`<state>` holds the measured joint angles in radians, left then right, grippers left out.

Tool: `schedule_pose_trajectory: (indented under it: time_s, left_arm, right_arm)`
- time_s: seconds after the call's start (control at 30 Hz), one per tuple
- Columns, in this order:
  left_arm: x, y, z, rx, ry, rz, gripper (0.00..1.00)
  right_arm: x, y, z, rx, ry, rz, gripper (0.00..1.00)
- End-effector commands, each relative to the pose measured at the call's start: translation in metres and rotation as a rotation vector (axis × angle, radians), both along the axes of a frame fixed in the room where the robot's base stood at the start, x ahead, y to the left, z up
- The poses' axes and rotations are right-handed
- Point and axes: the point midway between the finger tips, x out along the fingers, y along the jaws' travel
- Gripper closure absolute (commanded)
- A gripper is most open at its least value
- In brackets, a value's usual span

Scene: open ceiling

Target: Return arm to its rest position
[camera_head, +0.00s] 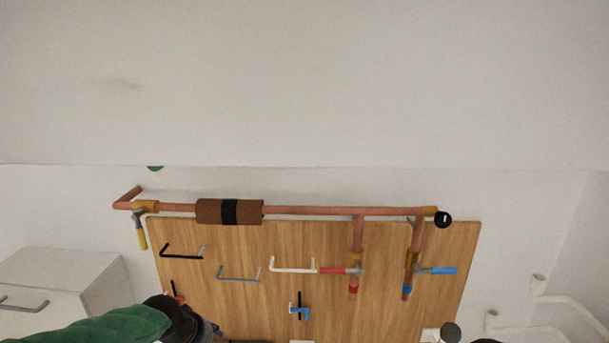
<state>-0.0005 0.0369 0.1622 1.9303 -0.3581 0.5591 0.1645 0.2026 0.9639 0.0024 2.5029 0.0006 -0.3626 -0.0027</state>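A green padded shape (105,326) with a black end (181,317) comes in at the lower left and is cut off by the bottom edge. I cannot tell whether it is part of my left arm. A small dark round part (450,332) shows at the bottom right, also unclear.
A wooden board (330,240) on the wall carries a copper pipe (335,210) with a brown sleeve (212,211), a red lever (333,270), a blue lever (440,270) and several bar handles. A white cabinet (75,268) stands left; white pipes (555,298) are right.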

Motion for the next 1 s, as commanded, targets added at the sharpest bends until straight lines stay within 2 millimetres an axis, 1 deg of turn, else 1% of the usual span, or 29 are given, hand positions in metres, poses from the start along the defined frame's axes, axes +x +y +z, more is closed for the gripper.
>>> schedule_pose_trajectory:
  time_s: [0.03,0.07,0.1,0.17,0.2,0.27,0.3,0.37,0.4,0.47,0.5,0.57,0.6,0.7,0.8,1.0]
  left_arm:
    - [-0.003,-0.008,-0.034,-0.02,0.041,-0.006,0.5]
    - [-0.004,-0.013,-0.052,-0.033,0.059,-0.008,0.5]
    - [-0.007,-0.018,-0.074,-0.051,0.081,-0.008,0.5]
    - [-0.014,-0.027,-0.108,-0.079,0.115,-0.006,0.5]
    - [-0.02,-0.033,-0.13,-0.095,0.139,-0.004,0.5]
    - [-0.031,-0.041,-0.162,-0.121,0.172,0.003,0.5]
    - [-0.04,-0.046,-0.182,-0.137,0.195,0.01,0.5]
    - [-0.055,-0.053,-0.212,-0.162,0.229,0.022,0.5]
    - [-0.066,-0.058,-0.231,-0.177,0.253,0.032,0.5]
    - [-0.084,-0.065,-0.257,-0.198,0.286,0.047,0.5]
    - [-0.096,-0.07,-0.274,-0.212,0.308,0.062,0.5]
    - [-0.117,-0.076,-0.298,-0.23,0.343,0.08,0.5]
    - [-0.131,-0.08,-0.312,-0.24,0.365,0.094,0.5]
    - [-0.164,-0.089,-0.34,-0.26,0.412,0.127,0.5]
    - [-0.192,-0.096,-0.36,-0.271,0.45,0.153,0.5]
    - [-0.241,-0.106,-0.386,-0.285,0.514,0.198,0.5]
  right_arm:
    - [0.0,0.0,0.0,0.0,0.0,0.0,0.6]
    - [0.0,0.0,0.0,0.0,0.0,0.0,0.6]
    - [0.0,0.0,0.0,0.0,0.0,0.0,0.6]
    - [0.0,0.0,0.0,0.0,0.001,0.0,0.6]
    - [0.0,0.0,0.0,0.0,0.0,0.0,0.6]
    - [0.0,0.0,0.0,0.0,0.0,0.0,0.6]
    - [0.0,0.0,0.0,0.0,0.0,0.0,0.6]
    - [0.0,0.0,0.0,0.0,0.0,0.0,0.6]
    - [0.0,0.0,0.0,0.0,0.0,0.0,0.6]
    - [0.0,0.0,0.0,0.0,0.0,0.0,0.6]
    - [0.0,0.0,0.0,0.0,0.0,0.0,0.6]
    - [0.0,0.0,0.0,0.0,0.0,0.0,0.6]
    - [0.0,0.0,0.0,0.0,0.0,0.0,0.6]
    - [0.0,0.0,0.0,0.0,0.0,0.0,0.6]
    - [0.0,0.0,0.0,0.0,0.0,0.0,0.6]
    - [0.0,0.0,0.0,0.0,0.0,0.0,0.6]
